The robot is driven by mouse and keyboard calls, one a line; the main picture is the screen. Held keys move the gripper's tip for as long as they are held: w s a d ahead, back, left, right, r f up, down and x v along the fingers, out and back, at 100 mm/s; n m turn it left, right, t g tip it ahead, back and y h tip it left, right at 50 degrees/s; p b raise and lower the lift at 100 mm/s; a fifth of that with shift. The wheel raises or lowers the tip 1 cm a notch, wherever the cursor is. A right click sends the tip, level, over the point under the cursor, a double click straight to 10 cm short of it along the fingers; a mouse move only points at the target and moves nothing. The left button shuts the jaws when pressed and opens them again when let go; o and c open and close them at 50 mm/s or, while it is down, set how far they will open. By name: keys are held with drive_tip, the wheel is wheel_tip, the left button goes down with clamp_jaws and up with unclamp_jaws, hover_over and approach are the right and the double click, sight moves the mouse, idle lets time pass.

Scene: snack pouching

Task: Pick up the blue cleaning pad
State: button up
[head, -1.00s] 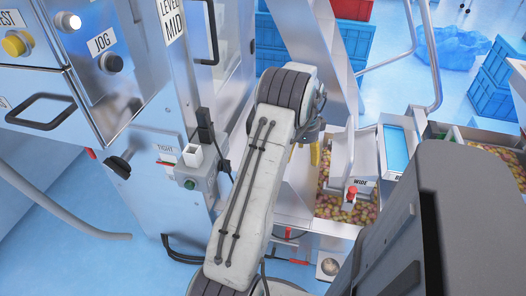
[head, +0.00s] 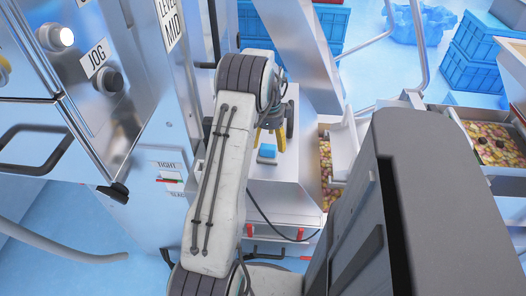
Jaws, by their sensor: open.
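The blue cleaning pad (head: 267,151) is a small blue block in the middle of the head view, on a pale metal surface (head: 285,190). My gripper (head: 269,141) points down just beyond and above the pad in the picture. Its yellow fingers are apart, one at each side, with nothing seen between them. I cannot tell whether a finger touches the pad. My arm hides part of the gripper's upper side.
A steel machine cabinet (head: 130,140) with a JOG button stands close on the left. Bins of colourful snacks (head: 495,145) are at the right. Blue crates (head: 470,60) stand at the back. A dark cable (head: 275,228) hangs near the front of the surface.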

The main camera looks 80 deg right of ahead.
sight(269, 148)
drive_tip(key=shift+f+b, duration=0.3)
drive_tip(key=shift+f, duration=2.7)
drive_tip(key=shift+a, duration=0.1)
drive_tip(key=c, duration=1.3)
